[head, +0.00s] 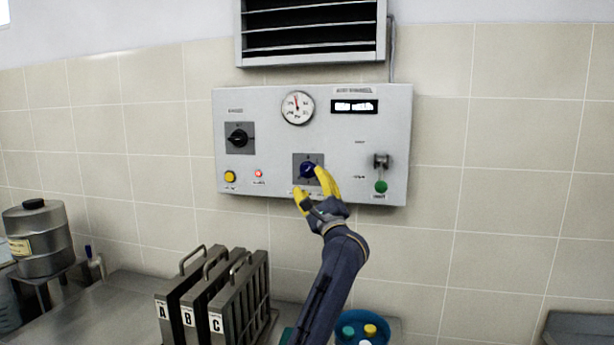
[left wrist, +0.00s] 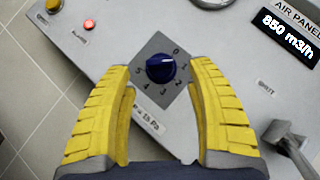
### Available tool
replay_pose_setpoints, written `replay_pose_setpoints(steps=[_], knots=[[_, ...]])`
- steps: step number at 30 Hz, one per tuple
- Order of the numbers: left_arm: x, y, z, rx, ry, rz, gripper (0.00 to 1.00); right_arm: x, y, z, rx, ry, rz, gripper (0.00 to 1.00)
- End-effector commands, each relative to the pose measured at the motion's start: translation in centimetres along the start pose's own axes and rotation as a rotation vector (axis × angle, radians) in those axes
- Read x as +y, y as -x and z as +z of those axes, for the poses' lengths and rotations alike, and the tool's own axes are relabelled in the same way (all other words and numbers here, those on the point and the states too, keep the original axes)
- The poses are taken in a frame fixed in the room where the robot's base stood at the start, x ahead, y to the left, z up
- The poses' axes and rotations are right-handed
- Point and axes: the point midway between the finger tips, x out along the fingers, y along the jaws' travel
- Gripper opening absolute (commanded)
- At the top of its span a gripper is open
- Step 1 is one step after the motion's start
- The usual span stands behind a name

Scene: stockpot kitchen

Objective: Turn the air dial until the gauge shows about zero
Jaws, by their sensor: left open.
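The air dial is a round blue knob (head: 307,170) on a dark square plate, low in the middle of the grey wall panel. In the left wrist view the blue knob (left wrist: 160,68) sits on a grey diamond plate numbered 0 to 5; its exact setting is hard to read. My left gripper (head: 311,186) is open, its yellow fingers pointing at the dial. In the left wrist view the fingers stand either side of the knob, apart from it. The round gauge (head: 297,108) above has its needle near upright; its figures are too small to read. My right gripper is not in view.
The panel (head: 250,105) also has a black rotary switch (head: 238,138), yellow button (head: 230,176), red lamp (head: 258,173), lever (head: 381,162), green knob (head: 381,186) and a display (left wrist: 288,37) reading 850 m3/h. Filters marked A, B, C (head: 215,300) stand below left.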

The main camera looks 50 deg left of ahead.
Motion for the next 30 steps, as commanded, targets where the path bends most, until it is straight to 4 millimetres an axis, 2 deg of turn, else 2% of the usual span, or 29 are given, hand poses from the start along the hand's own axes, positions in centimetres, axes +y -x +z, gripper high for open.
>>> replay_pose_setpoints(steps=[6, 12, 18, 30], knots=[[0.0, 3.7, 0.0, 0.001, 0.002, 0.0, 0.56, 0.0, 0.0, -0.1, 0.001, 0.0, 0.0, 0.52], [0.0, 5.9, 0.0, 0.001, 0.002, 0.0, 0.56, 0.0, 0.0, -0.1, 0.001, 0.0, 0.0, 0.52], [0.0, 6.8, 0.1, -0.001, 0.0, 0.0, 0.56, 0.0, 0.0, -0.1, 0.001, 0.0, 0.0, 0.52], [0.0, 6.9, 0.1, -0.001, 0.0, 0.0, 0.56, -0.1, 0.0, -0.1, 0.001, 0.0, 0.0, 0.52]])
